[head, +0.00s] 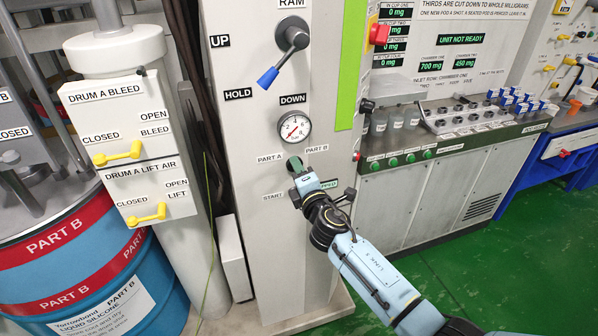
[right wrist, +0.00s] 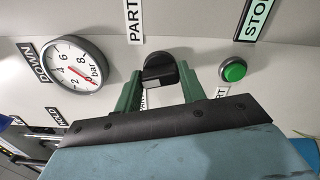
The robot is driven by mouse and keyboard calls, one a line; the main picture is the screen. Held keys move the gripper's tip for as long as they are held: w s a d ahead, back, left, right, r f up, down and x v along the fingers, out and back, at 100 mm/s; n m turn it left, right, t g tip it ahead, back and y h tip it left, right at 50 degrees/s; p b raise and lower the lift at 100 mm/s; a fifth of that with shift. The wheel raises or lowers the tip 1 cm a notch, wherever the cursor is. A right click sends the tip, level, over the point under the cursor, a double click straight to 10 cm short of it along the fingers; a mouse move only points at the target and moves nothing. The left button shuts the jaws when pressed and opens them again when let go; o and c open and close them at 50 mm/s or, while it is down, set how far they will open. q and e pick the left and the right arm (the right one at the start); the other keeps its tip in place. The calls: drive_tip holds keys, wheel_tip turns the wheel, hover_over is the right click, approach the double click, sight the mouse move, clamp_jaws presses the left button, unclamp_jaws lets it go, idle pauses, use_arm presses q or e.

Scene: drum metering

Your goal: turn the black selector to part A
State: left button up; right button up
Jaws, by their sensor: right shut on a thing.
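The black selector (right wrist: 160,72) sits on the grey panel between the two green fingers of my right gripper (right wrist: 161,88) in the right wrist view. The fingers are shut on its sides. In the head view my right gripper (head: 296,166) is at the panel just below the pressure gauge and hides the selector. The PART A label (head: 270,158) is left of the gripper and the PART B label (head: 317,148) is right of it. I cannot tell which label the selector points to. My left gripper is not in view.
The pressure gauge (head: 294,127) is just above my right gripper. A green button (right wrist: 233,69) is close beside the gripper in the right wrist view. A blue-tipped ram lever (head: 280,62) is higher on the panel. A drum (head: 85,265) stands at the left.

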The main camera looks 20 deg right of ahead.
drive_tip(key=n+p, duration=0.1)
drive_tip(key=n, duration=0.4)
drive_tip(key=shift+n, duration=0.4)
idle(0.4)
drive_tip(key=o, duration=1)
drive_tip(key=shift+s, duration=0.1)
drive_tip(key=s, duration=1.3)
drive_tip(key=shift+s+d+p, duration=0.1)
drive_tip(key=shift+d+p, duration=0.2)
